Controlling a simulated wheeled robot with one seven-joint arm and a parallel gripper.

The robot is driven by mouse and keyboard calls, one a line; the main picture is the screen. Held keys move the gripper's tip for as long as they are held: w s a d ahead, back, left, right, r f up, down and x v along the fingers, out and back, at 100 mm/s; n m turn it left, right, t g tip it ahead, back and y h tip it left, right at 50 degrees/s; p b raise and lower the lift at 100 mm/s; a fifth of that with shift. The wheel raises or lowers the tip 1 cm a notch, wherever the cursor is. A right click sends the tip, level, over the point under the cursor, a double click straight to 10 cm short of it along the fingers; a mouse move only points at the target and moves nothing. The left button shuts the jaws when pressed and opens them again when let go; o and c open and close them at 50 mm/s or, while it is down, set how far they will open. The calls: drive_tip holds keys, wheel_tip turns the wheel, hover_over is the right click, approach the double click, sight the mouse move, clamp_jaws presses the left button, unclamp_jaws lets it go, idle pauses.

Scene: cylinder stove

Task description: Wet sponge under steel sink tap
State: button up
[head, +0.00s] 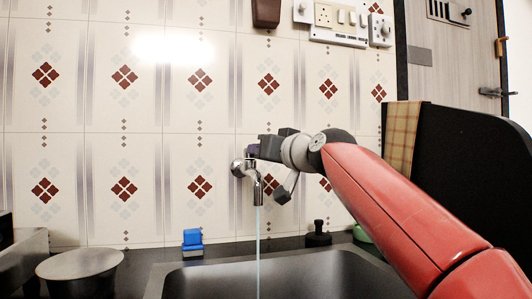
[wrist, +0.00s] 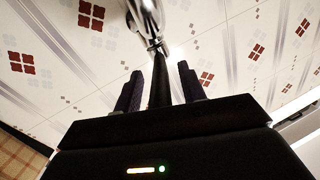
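The steel tap (head: 259,190) sticks out from the tiled wall, and a thin stream of water (head: 258,240) falls from it. My gripper (head: 253,150) is at the wall end of the tap, above its spout. In the wrist view, the two dark fingers of my gripper (wrist: 159,70) stand apart, with a dark bar (wrist: 160,90) between them that leads to the shiny tap (wrist: 146,20). Gaps show on both sides of the bar. A blue block (head: 192,240), which looks like the sponge, sits at the sink's back edge, left of the stream and apart from it.
The dark sink (head: 290,275) lies below the tap, its basin partly cut off by the picture. A small black object (head: 318,235) and a green item (head: 362,233) stand behind the sink at right. A black panel (head: 460,150) rises at right.

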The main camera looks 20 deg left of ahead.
drive_tip(key=shift+d, duration=0.1)
drive_tip(key=b+v, duration=0.4)
drive_tip(key=v, duration=0.3)
drive_tip(key=shift+s+d, duration=0.2)
drive_tip(key=shift+s, duration=0.05)
